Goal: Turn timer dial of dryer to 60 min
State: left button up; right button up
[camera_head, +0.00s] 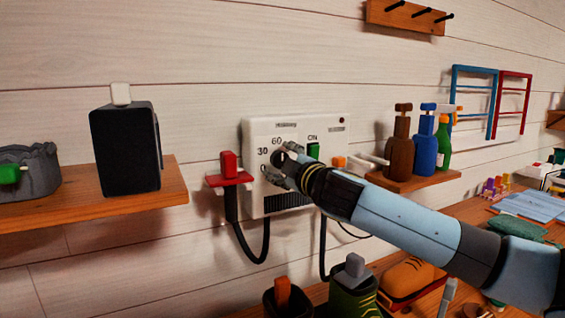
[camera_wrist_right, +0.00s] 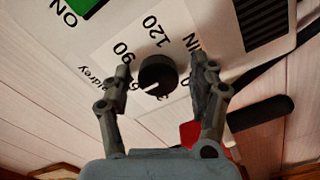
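The dryer (camera_head: 253,128) is a white wall box with a green ON switch (camera_head: 313,150) and printed 30 and 60 marks. Its black timer dial (camera_wrist_right: 158,75) shows in the right wrist view, with 90 and 120 printed around it; another label is partly covered by a finger. The dial's white line points downward and slightly left in that view. My right gripper (camera_head: 280,162) is at the dryer front and hides most of the dial in the head view. In the wrist view its open fingers (camera_wrist_right: 164,70) stand either side of the dial, with visible gaps. My left gripper is out of view.
A red item sits on a red holder (camera_head: 229,179) just left of the dryer, with a black hose below. A shelf (camera_head: 180,190) with a dark speaker-like box (camera_head: 125,148) is further left. Spray bottles (camera_head: 423,140) stand on a shelf to the right, behind my arm.

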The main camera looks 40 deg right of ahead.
jog(key=shift+r, duration=0.1)
jog(key=v, duration=1.2)
jog(key=shift+s, duration=0.1)
dwell(0.3)
